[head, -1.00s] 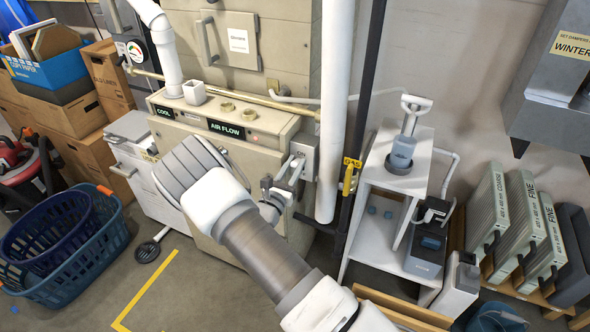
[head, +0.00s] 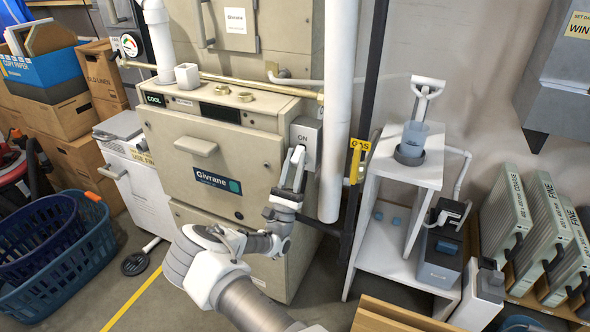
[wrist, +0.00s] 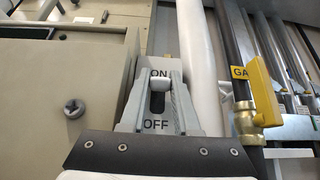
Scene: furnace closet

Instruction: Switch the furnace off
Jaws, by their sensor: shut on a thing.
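The furnace (head: 265,155) is a large beige cabinet with a Givrane label on its front. A grey switch box (head: 311,135) marked ON is fixed on its right side. My gripper (head: 297,155) reaches up in front of the box, its fingers at the switch. In the wrist view the box (wrist: 128,118) shows ON above and OFF below.
A white pipe (head: 339,110) and a dark gas pipe with a yellow valve handle (head: 356,160) stand just right of the switch box. A white shelf stand (head: 385,240) is further right. Laundry baskets (head: 70,250) stand on the floor at left.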

